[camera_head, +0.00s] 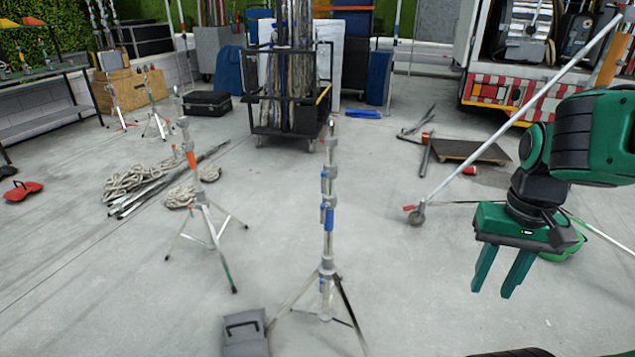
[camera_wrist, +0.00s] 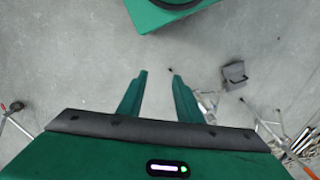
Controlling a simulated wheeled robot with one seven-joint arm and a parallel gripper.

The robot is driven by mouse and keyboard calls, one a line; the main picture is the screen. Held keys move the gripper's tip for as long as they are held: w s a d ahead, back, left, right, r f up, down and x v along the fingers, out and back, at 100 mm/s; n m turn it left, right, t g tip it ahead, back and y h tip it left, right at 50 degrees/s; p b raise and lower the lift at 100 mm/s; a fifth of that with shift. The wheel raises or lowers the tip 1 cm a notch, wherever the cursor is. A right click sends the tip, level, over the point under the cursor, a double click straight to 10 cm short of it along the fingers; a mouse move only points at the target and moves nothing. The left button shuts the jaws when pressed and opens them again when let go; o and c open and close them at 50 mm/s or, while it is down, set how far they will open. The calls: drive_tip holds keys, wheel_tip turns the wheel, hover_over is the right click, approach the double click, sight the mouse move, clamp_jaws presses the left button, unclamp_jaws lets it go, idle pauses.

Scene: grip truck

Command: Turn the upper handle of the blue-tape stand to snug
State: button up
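The blue-tape stand (camera_head: 328,225) stands upright on its spread legs near the middle of the head view, with blue tape bands on its column. Its upper collar with a handle (camera_head: 331,144) is near the top of the column; how the handle is turned is too small to tell. My gripper (camera_head: 505,283) hangs at the right, pointing down, well to the right of the stand and apart from it. Its two green fingers are spread with empty floor between them. The fingers also show in the wrist view (camera_wrist: 158,90), with nothing between them.
A grey sandbag (camera_head: 246,333) lies by the stand's left legs. An orange-tape stand (camera_head: 192,165) stands to the left, near coiled rope (camera_head: 135,180). A black cart (camera_head: 288,125) is behind. A slanted pole (camera_head: 490,140) rises behind my arm. Floor between my gripper and the stand is clear.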

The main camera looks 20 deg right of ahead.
drive_tip(key=w+d+f+m+t+h, duration=0.1)
drive_tip(key=w+f+m+h, duration=0.3)
drive_tip(key=w, duration=0.8)
drive_tip(key=w+d+f+m+t+h, duration=0.15)
drive_tip(key=w+h, duration=0.35)
drive_tip(key=w, duration=0.7)
drive_tip(key=n+t, duration=0.6)
drive_tip(key=t, duration=0.7)
approach(323, 181)
drive_tip(key=shift+m+h, duration=0.25)
drive_tip(key=shift+h, duration=0.15)
drive_tip(key=x, duration=1.1)
drive_tip(key=shift+w+a+f, duration=0.1)
drive_tip(key=shift+a+f, duration=0.05)
drive_tip(key=shift+a, duration=0.05)
